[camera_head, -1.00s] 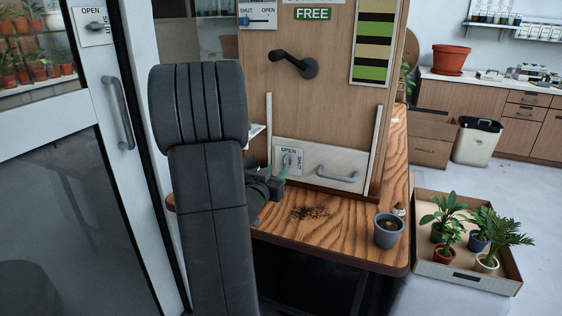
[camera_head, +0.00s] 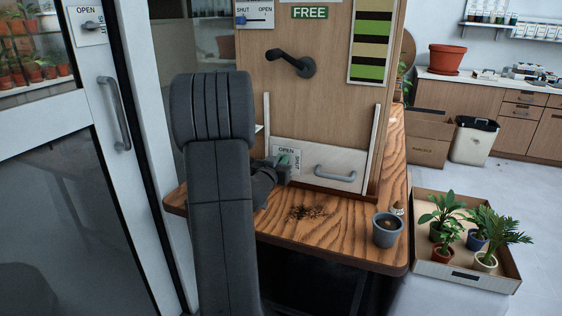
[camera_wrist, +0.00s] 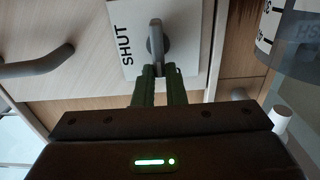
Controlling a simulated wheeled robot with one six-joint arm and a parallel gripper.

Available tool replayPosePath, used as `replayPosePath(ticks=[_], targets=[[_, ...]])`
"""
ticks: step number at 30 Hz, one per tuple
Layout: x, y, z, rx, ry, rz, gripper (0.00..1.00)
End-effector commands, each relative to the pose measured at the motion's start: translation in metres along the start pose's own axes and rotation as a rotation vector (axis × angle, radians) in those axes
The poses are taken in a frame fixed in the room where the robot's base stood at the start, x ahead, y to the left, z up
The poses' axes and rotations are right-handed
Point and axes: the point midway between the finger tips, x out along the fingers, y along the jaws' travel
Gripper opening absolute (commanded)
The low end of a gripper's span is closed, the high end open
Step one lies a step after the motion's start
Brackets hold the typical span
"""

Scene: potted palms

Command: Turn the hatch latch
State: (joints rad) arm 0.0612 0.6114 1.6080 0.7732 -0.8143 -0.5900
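The hatch (camera_head: 322,184) is a pale panel low on the wooden board, between two light upright rails, with a grey bar handle (camera_head: 335,176). At its left is a white plate marked OPEN and SHUT (camera_head: 297,159). The grey latch lever (camera_wrist: 155,38) stands on this plate in the wrist view, beside the word SHUT. My gripper (camera_wrist: 159,70) is at the lever, its two green fingers close together at the lever's near end. I cannot tell whether they press on it. In the head view my gripper (camera_head: 288,162) hides the lever.
A black lever (camera_head: 292,62) sticks out higher on the board, below the FREE sign (camera_head: 310,12). A grey pot (camera_head: 387,230) and spilled soil (camera_head: 307,212) are on the wooden table (camera_head: 340,240). A glass door (camera_head: 60,190) stands at the left.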

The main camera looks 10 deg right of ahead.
Motion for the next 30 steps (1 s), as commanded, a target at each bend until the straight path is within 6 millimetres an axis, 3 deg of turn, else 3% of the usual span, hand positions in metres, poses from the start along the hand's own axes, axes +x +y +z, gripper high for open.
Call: replayPosePath(ticks=[14, 30], targets=[[0.0, 0.002, 0.003, 0.083, 0.001, 0.0, 0.0], [0.0, 0.013, 0.009, 0.547, 0.002, 0.0, 0.0]])
